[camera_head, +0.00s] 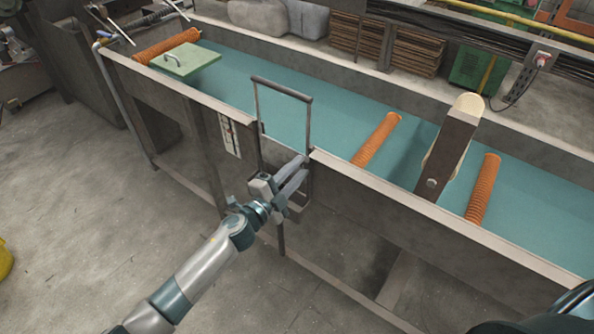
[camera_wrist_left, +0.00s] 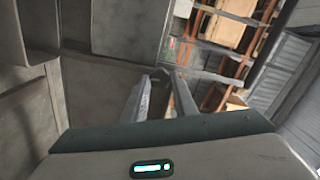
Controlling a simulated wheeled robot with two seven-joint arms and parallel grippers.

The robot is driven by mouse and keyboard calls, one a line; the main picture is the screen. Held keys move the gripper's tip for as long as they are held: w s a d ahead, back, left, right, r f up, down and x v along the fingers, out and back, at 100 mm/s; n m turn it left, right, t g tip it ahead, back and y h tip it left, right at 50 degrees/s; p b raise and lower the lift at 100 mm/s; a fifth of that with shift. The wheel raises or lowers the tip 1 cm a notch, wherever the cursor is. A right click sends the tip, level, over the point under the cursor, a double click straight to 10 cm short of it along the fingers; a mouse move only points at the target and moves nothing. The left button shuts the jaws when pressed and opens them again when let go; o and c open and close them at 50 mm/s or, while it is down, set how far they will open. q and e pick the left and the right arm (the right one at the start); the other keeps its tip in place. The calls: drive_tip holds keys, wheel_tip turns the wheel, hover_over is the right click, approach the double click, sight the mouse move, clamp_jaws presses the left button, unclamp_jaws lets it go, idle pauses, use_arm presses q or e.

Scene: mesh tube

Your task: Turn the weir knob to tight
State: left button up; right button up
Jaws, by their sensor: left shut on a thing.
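The weir gate (camera_head: 281,86) is a dark upright frame with a top bar, set in a gap in the near wall of the long water tank. My left gripper (camera_head: 300,172) reaches up to the outer side of this gap, low on the gate. In the left wrist view its two grey fingers (camera_wrist_left: 163,90) come close together on a small dark part, which I take as the weir knob (camera_wrist_left: 159,77). The knob is mostly hidden by the fingers, and its turn position cannot be read. My right gripper is not in view.
The tank wall (camera_head: 420,228) runs along both sides of the gate. Orange mesh tubes (camera_head: 378,139) lie in the teal water, with a wooden-looking paddle post (camera_head: 447,153) between two of them. A green lidded block (camera_head: 186,62) sits at far left.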

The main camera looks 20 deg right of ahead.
use_arm(q)
drive_tip(key=shift+m, duration=0.6)
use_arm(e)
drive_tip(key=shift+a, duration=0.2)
use_arm(q)
drive_tip(key=o, duration=1)
drive_tip(key=shift+o, duration=0.2)
drive_tip(key=shift+a, duration=0.1)
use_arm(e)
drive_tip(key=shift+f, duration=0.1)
use_arm(q)
drive_tip(key=b+v, duration=0.2)
drive_tip(key=v, duration=1.5)
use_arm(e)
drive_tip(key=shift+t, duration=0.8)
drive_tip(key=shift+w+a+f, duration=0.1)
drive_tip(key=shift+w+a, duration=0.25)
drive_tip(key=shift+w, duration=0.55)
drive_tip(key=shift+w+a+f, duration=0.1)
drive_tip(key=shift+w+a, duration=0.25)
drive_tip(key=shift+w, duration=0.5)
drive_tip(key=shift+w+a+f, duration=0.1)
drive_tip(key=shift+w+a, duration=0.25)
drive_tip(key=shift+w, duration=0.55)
